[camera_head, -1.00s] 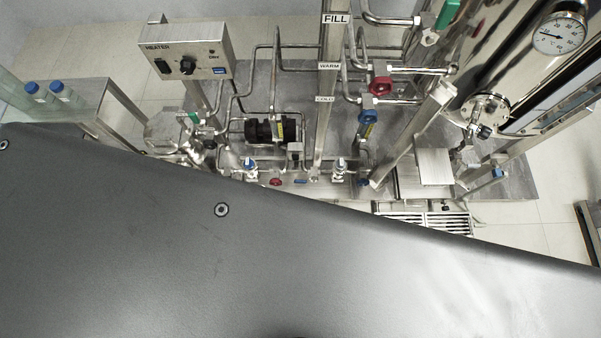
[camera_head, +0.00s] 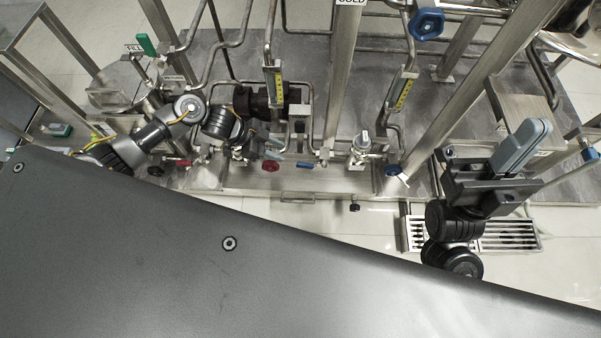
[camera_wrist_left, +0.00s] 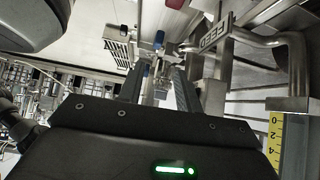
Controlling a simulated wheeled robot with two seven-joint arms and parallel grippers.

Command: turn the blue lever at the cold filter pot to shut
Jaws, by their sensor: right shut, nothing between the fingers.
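A small flat blue lever (camera_head: 305,165) lies along the low front pipework in the head view, left of a clear-and-silver filter pot (camera_head: 360,148). I cannot tell for sure that this pot is the cold one. My left gripper (camera_head: 272,146) is left of the lever and apart from it, over the front of the skid. Its fingers stand apart with a gap between them in the left wrist view (camera_wrist_left: 158,88). A small blue part (camera_wrist_left: 159,38) shows beyond them; I cannot tell whether it is the lever. My right gripper (camera_head: 525,145) is shut and empty at the right.
A red round handle (camera_head: 270,165) and a red lever (camera_head: 180,163) sit low on the pipework. A blue handwheel (camera_head: 426,23) is higher up, and a blue knob (camera_head: 392,170) is right of the pot. Upright posts and pipes crowd the skid. A floor grate (camera_head: 510,235) lies front right.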

